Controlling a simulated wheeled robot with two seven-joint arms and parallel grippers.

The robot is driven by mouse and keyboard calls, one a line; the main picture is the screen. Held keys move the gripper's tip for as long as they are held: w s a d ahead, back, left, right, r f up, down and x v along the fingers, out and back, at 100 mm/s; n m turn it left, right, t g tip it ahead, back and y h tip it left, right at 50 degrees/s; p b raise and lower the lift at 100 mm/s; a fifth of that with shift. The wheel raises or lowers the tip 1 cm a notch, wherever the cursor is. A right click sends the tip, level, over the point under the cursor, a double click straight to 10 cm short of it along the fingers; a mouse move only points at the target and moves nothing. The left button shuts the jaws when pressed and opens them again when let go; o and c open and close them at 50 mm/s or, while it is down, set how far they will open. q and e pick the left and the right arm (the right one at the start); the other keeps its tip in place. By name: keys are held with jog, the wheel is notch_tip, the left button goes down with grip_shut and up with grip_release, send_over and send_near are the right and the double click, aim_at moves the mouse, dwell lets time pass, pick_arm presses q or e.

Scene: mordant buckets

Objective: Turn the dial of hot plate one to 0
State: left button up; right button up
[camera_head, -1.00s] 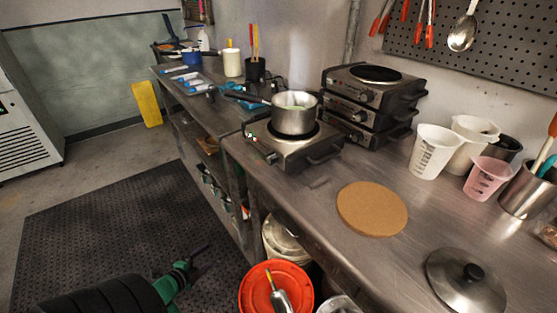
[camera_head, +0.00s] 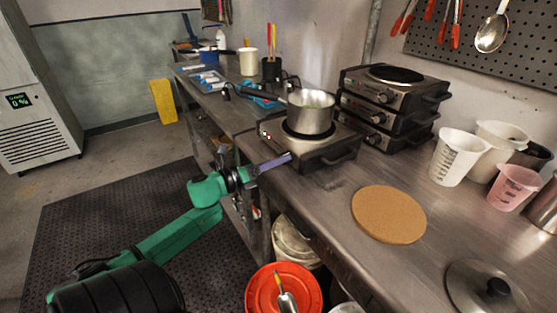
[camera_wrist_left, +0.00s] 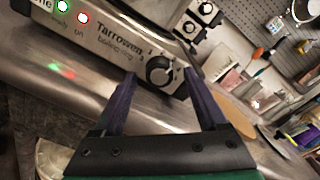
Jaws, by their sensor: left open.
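Hot plate one (camera_head: 335,148) stands on the steel bench with a metal pot (camera_head: 311,112) on its ring. In the left wrist view the hot plate's front panel (camera_wrist_left: 115,40) carries a green light and a red light, both lit, and a black dial (camera_wrist_left: 160,70). My left gripper (camera_head: 289,157) is at the panel, and its fingers hide the dial in the head view. In the left wrist view my left gripper (camera_wrist_left: 159,77) is open, with the dial showing between its fingertips. Contact cannot be told, and the dial's setting is too small to read. My right gripper is not in view.
A stack of hot plates (camera_head: 385,105) stands behind to the right. A cork mat (camera_head: 388,214) and a pot lid (camera_head: 487,288) lie on the bench at the front right. White cups (camera_head: 456,158) stand near the wall. A red bucket (camera_head: 258,296) is below the bench edge.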

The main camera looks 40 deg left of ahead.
pick_arm(q)
jog(key=shift+w+d, duration=0.1)
jog(key=shift+w, duration=0.45)
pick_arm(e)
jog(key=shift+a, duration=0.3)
pick_arm(q)
jog(key=shift+s, duration=0.1)
grip_shut()
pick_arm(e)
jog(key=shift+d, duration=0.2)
